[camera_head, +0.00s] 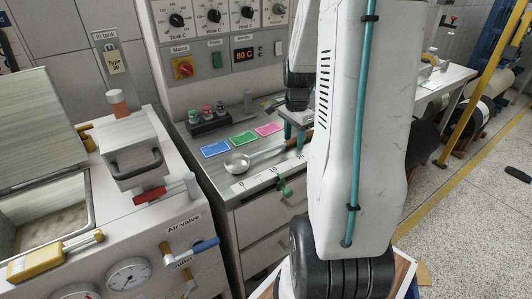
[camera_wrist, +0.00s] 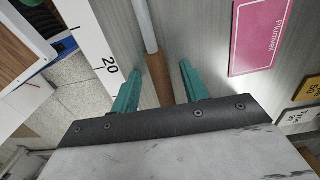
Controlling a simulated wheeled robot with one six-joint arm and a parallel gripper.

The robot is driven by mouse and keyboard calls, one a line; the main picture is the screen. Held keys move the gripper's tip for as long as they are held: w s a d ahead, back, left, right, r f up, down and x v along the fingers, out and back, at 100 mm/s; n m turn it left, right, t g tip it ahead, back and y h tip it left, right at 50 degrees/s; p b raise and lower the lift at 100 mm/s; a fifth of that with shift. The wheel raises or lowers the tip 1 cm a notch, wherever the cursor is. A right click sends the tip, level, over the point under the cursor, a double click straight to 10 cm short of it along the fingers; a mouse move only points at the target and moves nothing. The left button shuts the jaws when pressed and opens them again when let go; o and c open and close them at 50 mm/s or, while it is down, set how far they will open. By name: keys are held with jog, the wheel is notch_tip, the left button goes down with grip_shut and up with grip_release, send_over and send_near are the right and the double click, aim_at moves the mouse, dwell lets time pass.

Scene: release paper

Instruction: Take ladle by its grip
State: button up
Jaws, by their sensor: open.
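The ladle (camera_head: 237,164) lies on the grey counter in the head view, its round metal bowl at the left and its handle running right. My gripper (camera_head: 294,134) is over the handle's right end, with teal fingers pointing down. In the wrist view, the metal shaft leads into the brown grip (camera_wrist: 158,75). My gripper (camera_wrist: 160,69) is open there, with one finger on each side of the grip and visible gaps. The grip's near end is hidden behind the gripper body, and the height of the fingers above the counter is hard to tell.
Blue, green and pink cards (camera_head: 268,129) lie behind the ladle. A white numbered strip (camera_head: 250,184) runs along the counter's front edge. A black rack with small bottles (camera_head: 208,118) stands behind at the left. The pink card (camera_wrist: 261,35) is right of the fingers.

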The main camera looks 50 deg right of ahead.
grip_shut()
jog(key=shift+r, duration=0.1)
